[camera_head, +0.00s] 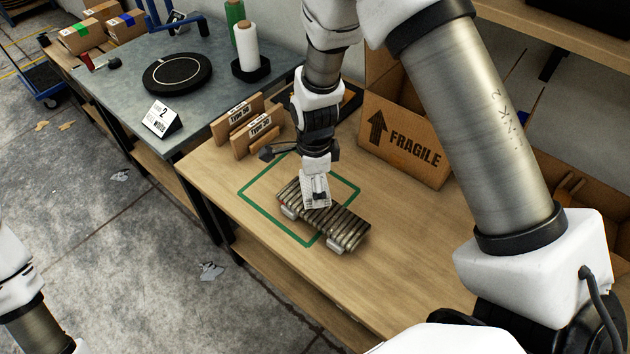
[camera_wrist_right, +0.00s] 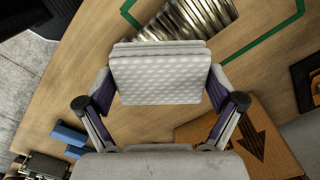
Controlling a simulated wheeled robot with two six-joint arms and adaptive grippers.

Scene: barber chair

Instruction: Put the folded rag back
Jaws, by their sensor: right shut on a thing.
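The folded rag (camera_head: 317,193) is white with a dimpled texture. My right gripper (camera_head: 316,178) is shut on it, pointing down over the bench. In the right wrist view the rag (camera_wrist_right: 157,78) fills the space between the two fingers, its layered edge at the top. It hangs over a ribbed, metallic-looking part (camera_head: 338,229) that lies partly inside a green outlined square (camera_head: 262,211). I cannot tell whether the rag touches the ribs. Part of my left arm shows at the lower left, its gripper out of view.
A FRAGILE carton (camera_head: 405,145) stands behind, to the right of the gripper. Small cardboard pieces with labels (camera_head: 240,125) stand at the left. A grey table (camera_head: 215,95) adjoins, with a black round turntable (camera_head: 177,73) and wrap rolls. The bench's front right is bare.

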